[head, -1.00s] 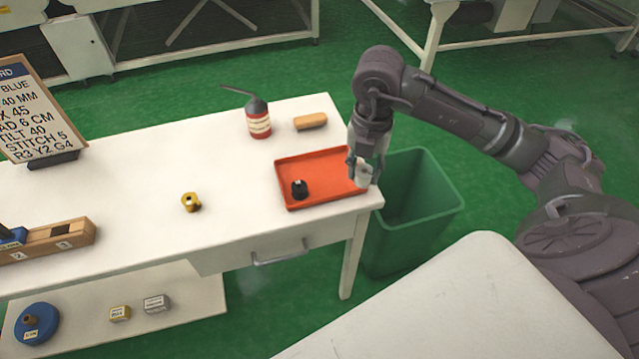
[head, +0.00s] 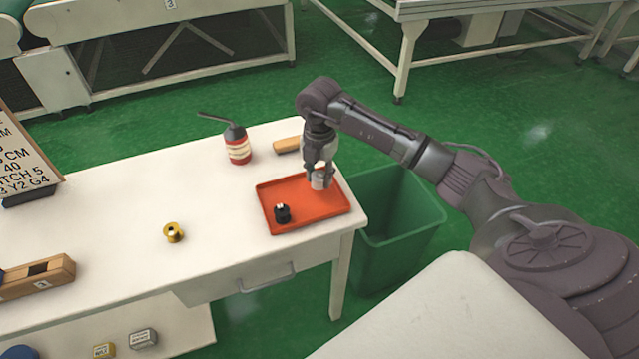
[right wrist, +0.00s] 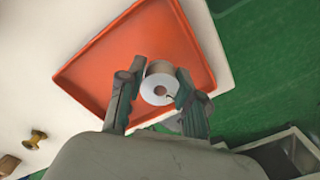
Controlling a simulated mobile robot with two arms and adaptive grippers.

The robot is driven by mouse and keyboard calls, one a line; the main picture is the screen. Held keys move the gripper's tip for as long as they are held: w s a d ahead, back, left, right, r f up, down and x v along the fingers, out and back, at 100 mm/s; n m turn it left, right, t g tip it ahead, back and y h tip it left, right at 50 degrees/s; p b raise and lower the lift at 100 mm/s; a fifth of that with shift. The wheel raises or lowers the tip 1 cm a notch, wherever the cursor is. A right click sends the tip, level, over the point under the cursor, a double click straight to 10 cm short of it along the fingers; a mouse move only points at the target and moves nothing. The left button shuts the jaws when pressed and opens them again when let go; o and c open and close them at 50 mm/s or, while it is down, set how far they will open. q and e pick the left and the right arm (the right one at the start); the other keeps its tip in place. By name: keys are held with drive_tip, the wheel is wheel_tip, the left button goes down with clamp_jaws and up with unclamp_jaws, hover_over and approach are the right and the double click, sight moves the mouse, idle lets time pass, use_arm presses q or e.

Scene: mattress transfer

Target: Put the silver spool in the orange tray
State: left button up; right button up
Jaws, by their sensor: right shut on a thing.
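The silver spool (head: 320,180) is pale grey and white. My right gripper (head: 320,174) is shut on it, over the right part of the orange tray (head: 265,204). In the right wrist view the spool (right wrist: 160,85) sits between the two fingers (right wrist: 158,95), with the tray (right wrist: 130,60) below. I cannot tell whether the spool touches the tray floor. A black spool (head: 282,213) stands in the tray's front left part. My left gripper is not in view.
A gold spool (head: 173,232) stands on the white table (head: 110,225). A green bin (head: 400,230) stands right of the table. A wooden rack (head: 40,280) is at the left.

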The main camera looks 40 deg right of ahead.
sight(320, 193)
wheel_tip(320, 193, down, 4)
drive_tip(key=shift+s+r, duration=0.1)
drive_tip(key=shift+r, duration=0.15)
drive_tip(key=shift+f, duration=0.1)
drive_tip(key=shift+f, duration=0.1)
drive_tip(key=o, duration=1)
wheel_tip(320, 193, up, 12)
drive_tip(key=shift+r+b, duration=0.2)
drive_tip(key=shift+b, duration=0.15)
